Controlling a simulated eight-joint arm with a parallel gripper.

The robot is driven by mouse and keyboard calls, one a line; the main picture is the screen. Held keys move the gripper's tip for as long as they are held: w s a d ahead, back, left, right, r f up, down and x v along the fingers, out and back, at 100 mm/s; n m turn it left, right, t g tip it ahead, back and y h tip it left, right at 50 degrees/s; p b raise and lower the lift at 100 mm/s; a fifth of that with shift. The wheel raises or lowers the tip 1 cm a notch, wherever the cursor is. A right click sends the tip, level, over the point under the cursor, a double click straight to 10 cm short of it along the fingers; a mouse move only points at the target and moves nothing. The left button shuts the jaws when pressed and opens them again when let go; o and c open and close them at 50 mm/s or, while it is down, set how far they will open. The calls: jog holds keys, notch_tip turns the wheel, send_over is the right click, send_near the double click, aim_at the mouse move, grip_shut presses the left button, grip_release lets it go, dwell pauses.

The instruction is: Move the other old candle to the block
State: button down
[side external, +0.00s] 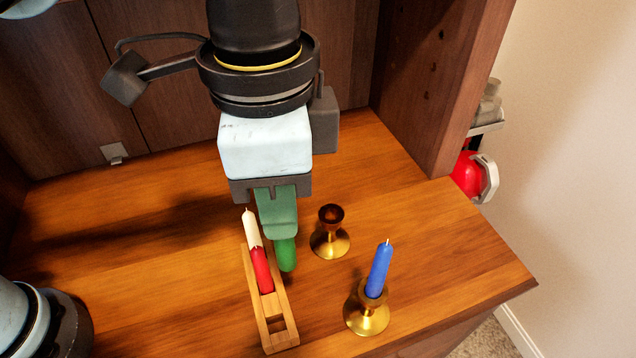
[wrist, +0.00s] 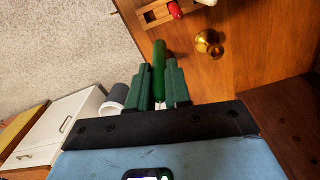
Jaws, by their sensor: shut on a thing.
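My gripper (side external: 278,215) is shut on a green candle (side external: 286,256), which hangs upright below the green fingers. In the wrist view the green candle (wrist: 159,77) shows between the fingertips (wrist: 159,87). The long wooden block (side external: 283,342) is on the left of the candle in the side view. The block's near end shows an empty square hole. A brass holder (side external: 331,243) stands empty to the right of the green candle.
A blue candle (side external: 379,268) stands in a second brass holder (side external: 366,318) near the front right. The wooden hutch wall (side external: 435,90) rises at the back right. The shelf (side external: 440,240) is clear to the right. A red object (side external: 466,175) is beyond the hutch.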

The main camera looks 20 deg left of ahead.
jog(key=s+a+f, duration=0.1)
jog(key=s+f, duration=0.2)
jog(key=f, duration=0.8)
jog(key=shift+m, duration=0.4)
jog(key=shift+f, duration=1.8)
dwell(0.8)
jog(key=c, duration=0.7)
grip_release()
jog(key=shift+o, duration=0.2)
jog(key=shift+r, duration=0.15)
jog(key=shift+r, duration=2.4)
